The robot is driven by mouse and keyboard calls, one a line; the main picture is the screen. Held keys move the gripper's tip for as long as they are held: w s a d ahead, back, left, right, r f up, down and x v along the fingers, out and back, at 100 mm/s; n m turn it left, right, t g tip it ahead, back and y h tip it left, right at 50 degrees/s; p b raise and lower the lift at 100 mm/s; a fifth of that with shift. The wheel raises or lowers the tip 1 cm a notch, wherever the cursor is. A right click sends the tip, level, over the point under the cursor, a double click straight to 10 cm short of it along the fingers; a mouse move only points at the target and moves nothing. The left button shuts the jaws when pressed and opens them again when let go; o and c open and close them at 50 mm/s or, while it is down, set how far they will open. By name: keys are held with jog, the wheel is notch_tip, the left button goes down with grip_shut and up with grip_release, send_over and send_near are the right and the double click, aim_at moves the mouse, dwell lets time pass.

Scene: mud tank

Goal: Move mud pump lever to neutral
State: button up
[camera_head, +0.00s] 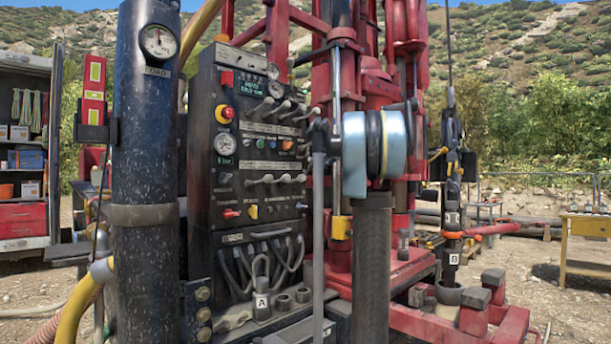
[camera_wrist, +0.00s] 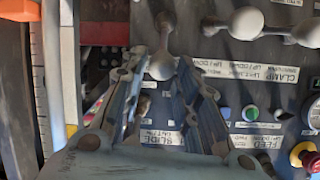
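A control panel (camera_head: 255,150) with several grey levers stands left of centre in the head view. In the wrist view, a grey lever knob (camera_wrist: 162,66) lies between the far ends of my gripper's fingers. My gripper (camera_wrist: 165,78) is open, with a gap between its two fingers. I cannot tell whether a finger touches the knob. No label reading mud pump is legible, so I cannot tell which lever that is. In the head view my gripper is hard to make out among the parts beside the panel.
More lever knobs (camera_wrist: 247,22) are at the upper right in the wrist view, above a CLAMP label (camera_wrist: 250,71). A yellow and red knob (camera_wrist: 304,156) is at lower right. In the head view, a thick black post (camera_head: 145,170) with a gauge stands left of the panel; red rig frames stand right.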

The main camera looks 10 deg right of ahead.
aim_at(305, 174)
jog(key=x, duration=0.9)
jog(key=shift+f, duration=0.1)
jog(key=shift+w+a, duration=0.1)
grip_shut()
